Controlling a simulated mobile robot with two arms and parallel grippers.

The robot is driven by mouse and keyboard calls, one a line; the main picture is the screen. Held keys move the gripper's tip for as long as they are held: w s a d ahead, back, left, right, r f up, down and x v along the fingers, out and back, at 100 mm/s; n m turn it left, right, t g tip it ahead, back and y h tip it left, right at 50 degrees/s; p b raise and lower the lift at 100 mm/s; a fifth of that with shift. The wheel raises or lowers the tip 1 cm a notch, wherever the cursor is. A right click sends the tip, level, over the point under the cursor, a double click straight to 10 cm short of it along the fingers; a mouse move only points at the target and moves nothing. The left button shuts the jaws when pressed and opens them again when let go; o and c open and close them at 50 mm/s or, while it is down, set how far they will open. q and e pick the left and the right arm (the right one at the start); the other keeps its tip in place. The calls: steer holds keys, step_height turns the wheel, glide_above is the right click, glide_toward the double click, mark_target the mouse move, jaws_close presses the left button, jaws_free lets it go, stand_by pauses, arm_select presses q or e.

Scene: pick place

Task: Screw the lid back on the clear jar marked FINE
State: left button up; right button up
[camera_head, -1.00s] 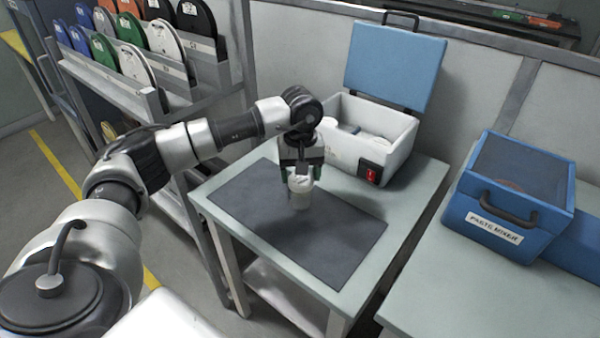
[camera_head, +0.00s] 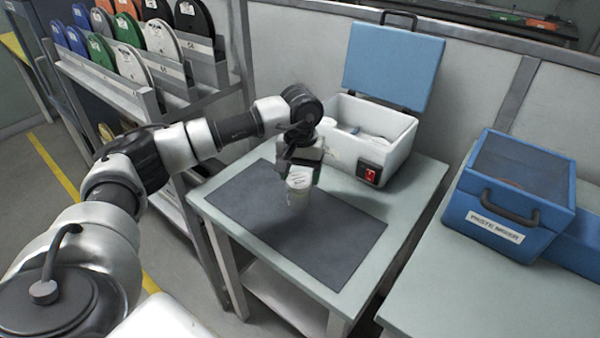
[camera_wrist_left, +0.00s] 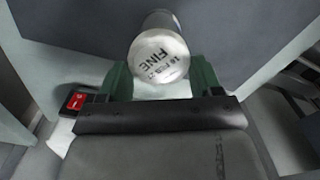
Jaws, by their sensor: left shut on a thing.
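The clear jar (camera_head: 297,197) stands upright over the dark mat on the table. Its round white lid (camera_head: 299,178) is on top. In the left wrist view the lid's top (camera_wrist_left: 158,62) reads FINE with smaller print, and the jar body (camera_wrist_left: 160,22) runs away behind it. My left gripper (camera_head: 300,174) points down from above. Its green fingers (camera_wrist_left: 161,82) are on either side of the lid, shut on it. The fingers partly hide the lid's edge, so I cannot tell how it sits on the jar's thread. My right gripper is not in view.
An open white box (camera_head: 345,150) with a blue raised lid and a red switch stands at the table's back. The dark mat (camera_head: 335,235) is otherwise clear. A blue paste mixer (camera_head: 512,190) is on the right table. A rack of discs (camera_head: 150,60) is at left.

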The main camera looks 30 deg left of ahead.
arm_select(q)
steer(key=shift+m, duration=1)
steer(key=shift+d, duration=0.1)
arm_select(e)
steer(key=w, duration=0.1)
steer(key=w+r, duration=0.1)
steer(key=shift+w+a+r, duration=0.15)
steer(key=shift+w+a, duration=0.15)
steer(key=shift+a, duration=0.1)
arm_select(q)
steer(key=shift+m, duration=0.4)
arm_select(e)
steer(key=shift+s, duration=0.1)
